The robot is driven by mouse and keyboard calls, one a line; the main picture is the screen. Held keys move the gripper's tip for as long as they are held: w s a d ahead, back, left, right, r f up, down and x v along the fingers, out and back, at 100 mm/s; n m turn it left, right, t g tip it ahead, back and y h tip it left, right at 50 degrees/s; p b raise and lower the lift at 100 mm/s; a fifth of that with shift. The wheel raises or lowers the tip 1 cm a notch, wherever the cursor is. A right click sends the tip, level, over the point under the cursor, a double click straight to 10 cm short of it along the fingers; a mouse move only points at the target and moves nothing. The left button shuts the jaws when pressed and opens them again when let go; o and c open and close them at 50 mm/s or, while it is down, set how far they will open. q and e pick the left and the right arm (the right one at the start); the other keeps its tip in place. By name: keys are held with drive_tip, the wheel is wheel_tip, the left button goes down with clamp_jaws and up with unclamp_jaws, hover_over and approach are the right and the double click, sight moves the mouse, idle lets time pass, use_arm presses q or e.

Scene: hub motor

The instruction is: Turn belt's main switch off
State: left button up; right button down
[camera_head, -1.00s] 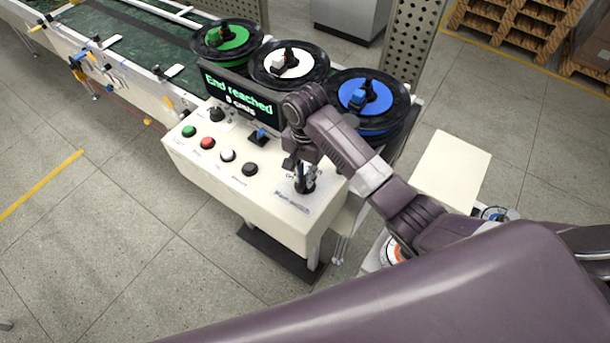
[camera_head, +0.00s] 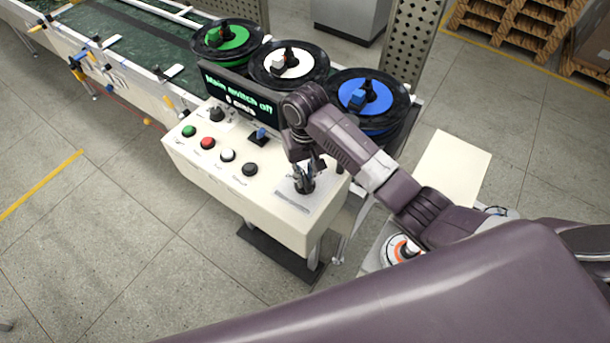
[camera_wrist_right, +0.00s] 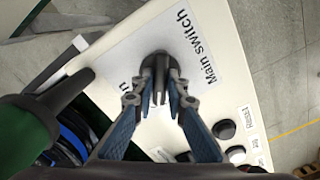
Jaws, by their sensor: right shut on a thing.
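The main switch is a dark rotary knob on the control box's labelled plate, and it shows between my fingertips in the right wrist view (camera_wrist_right: 160,70). My right gripper (camera_head: 304,183) reaches down onto the switch from above; its fingers (camera_wrist_right: 160,98) are shut on the knob. In the head view the gripper hides most of the knob. The "Main switch" label (camera_wrist_right: 194,47) is readable beside it. The display (camera_head: 238,103) on the box reads "Main switch off" with a speed line of 0 below. My left gripper is not in view.
The white control box (camera_head: 225,190) carries green (camera_head: 189,131), red (camera_head: 208,143), white and black buttons left of the switch. Green, white and blue reels (camera_head: 372,96) stand behind it. The belt (camera_head: 130,40) runs to the upper left. The floor in front is clear.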

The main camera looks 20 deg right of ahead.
sight(305, 178)
drive_tip(key=n, duration=0.3)
drive_tip(key=shift+w+r+n, duration=0.1)
drive_tip(key=shift+n, duration=1.8)
drive_tip(key=c, duration=1.9)
unclamp_jaws()
drive_tip(key=shift+c, duration=0.2)
wheel_tip(305, 178, up, 12)
